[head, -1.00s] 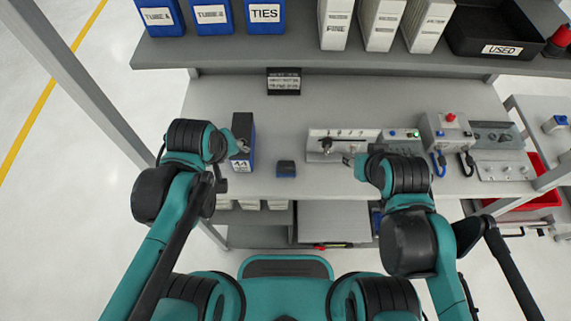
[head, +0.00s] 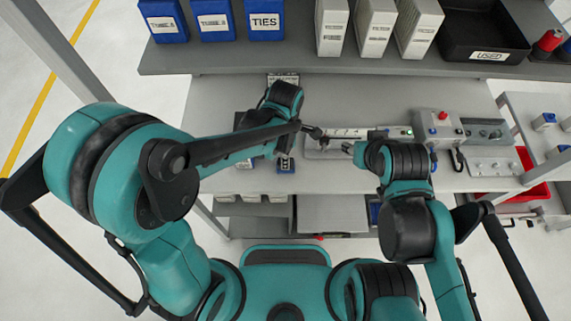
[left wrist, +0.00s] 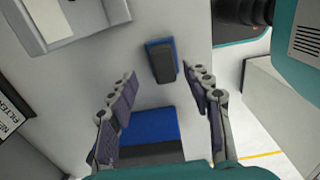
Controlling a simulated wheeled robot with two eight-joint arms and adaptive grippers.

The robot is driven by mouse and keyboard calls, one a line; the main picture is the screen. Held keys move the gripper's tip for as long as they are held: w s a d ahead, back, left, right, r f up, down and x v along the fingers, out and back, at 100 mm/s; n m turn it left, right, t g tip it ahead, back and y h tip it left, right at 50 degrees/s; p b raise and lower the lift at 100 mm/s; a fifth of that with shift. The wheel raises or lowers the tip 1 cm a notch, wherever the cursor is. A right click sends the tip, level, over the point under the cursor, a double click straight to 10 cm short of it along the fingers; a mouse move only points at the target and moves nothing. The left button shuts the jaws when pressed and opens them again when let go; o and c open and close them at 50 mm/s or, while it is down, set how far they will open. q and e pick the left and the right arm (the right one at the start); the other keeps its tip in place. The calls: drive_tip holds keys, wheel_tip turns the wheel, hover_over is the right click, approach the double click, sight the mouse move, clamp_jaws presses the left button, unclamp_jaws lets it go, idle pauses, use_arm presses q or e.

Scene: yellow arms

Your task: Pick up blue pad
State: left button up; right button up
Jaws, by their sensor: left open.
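The blue pad is a small block with a dark top and a blue edge. It lies on the grey table in the head view (head: 285,166), partly hidden by my left gripper (head: 286,150). In the left wrist view the pad (left wrist: 161,60) shows just beyond and between the fingertips of my left gripper (left wrist: 160,76). That gripper is open, with nothing between its fingers, and I cannot tell its height above the pad. My right gripper (head: 348,147) is over the table to the right, pointing left; its fingers are too small to read.
A larger blue box (left wrist: 145,130) stands close by, between the lower fingers in the left wrist view. A shelf (head: 190,62) with labelled blue and white boxes spans the back.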

use_arm(q)
drive_tip(key=f, duration=0.2)
drive_tip(key=f+b, duration=0.1)
drive_tip(key=f, duration=0.1)
drive_tip(key=shift+s+f, duration=0.1)
drive_tip(key=shift+s, duration=0.15)
clamp_jaws()
use_arm(e)
drive_tip(key=shift+f, duration=0.65)
